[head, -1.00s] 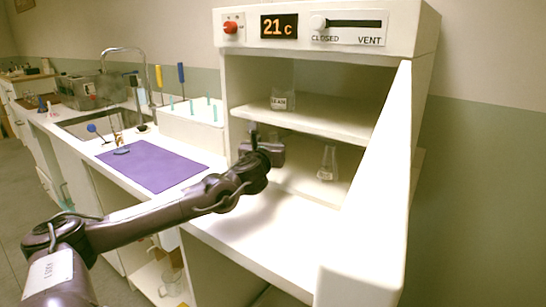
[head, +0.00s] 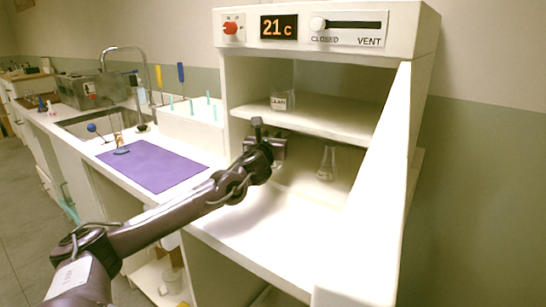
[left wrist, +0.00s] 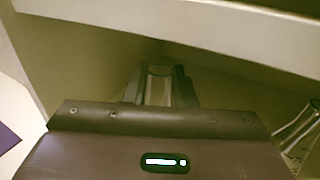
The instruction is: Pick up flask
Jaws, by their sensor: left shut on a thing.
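My left gripper (head: 279,150) is inside the white cabinet, below its shelf. In the left wrist view its fingers are shut on the clear neck of a glass flask (left wrist: 160,85). The rest of this flask is hidden behind the gripper body, and the head view hides it behind my wrist. I cannot tell whether it is lifted. Another clear conical flask (head: 327,164) stands upright on the cabinet floor, right of the gripper. Glass also shows at the right edge of the left wrist view (left wrist: 299,128). My right gripper is not in view.
The cabinet shelf (head: 315,121) is close above the gripper and holds a labelled glass beaker (head: 281,100). The cabinet's right side wall (head: 370,190) bounds the space. A purple mat (head: 152,165), a sink and a white rack with teal pegs (head: 190,125) are on the left.

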